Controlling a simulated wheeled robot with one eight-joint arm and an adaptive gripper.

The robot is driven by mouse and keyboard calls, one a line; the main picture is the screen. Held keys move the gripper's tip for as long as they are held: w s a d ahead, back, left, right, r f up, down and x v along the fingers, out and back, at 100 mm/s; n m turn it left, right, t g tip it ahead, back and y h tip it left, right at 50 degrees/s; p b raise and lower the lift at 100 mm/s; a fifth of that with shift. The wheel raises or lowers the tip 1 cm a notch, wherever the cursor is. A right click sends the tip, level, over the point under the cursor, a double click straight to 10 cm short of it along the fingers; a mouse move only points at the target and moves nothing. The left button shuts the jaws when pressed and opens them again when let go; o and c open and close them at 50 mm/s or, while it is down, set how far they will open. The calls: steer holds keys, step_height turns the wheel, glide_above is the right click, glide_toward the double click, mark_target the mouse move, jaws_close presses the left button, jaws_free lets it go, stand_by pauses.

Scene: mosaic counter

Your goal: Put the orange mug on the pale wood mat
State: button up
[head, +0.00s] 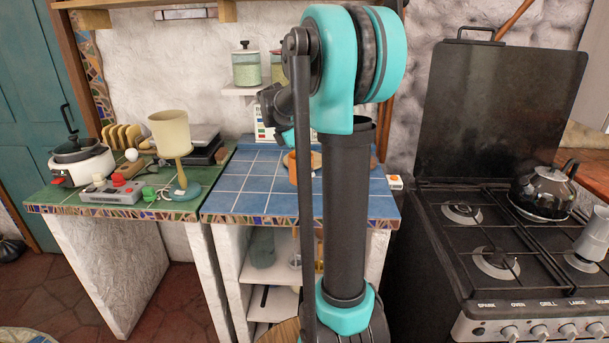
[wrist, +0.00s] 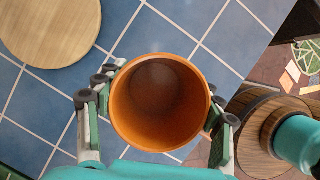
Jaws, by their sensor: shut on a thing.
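The orange mug (wrist: 160,145) is between the two fingers of my gripper (wrist: 163,98) in the wrist view, seen from above with its open, empty inside showing. The fingers are shut on its sides. In the head view a strip of the mug (head: 292,168) shows over the blue tiled counter, mostly behind my arm. The pale wood mat (wrist: 52,28) is a round board on the blue tiles at the upper left of the wrist view, apart from the mug. In the head view only a sliver of the mat (head: 315,160) shows beside my arm.
The blue tiled counter (head: 243,183) is clear on its left. The green counter (head: 60,196) to the left holds a cream lamp (head: 172,137), a cooker (head: 80,160) and a toast rack. A stove (head: 490,215) with a kettle (head: 543,190) stands at the right.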

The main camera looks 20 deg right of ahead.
mark_target(305, 174)
steer(key=shift+f, duration=1.75)
steer(key=o, duration=1.4)
steer(key=shift+f, duration=0.1)
steer(key=shift+c, duration=0.2)
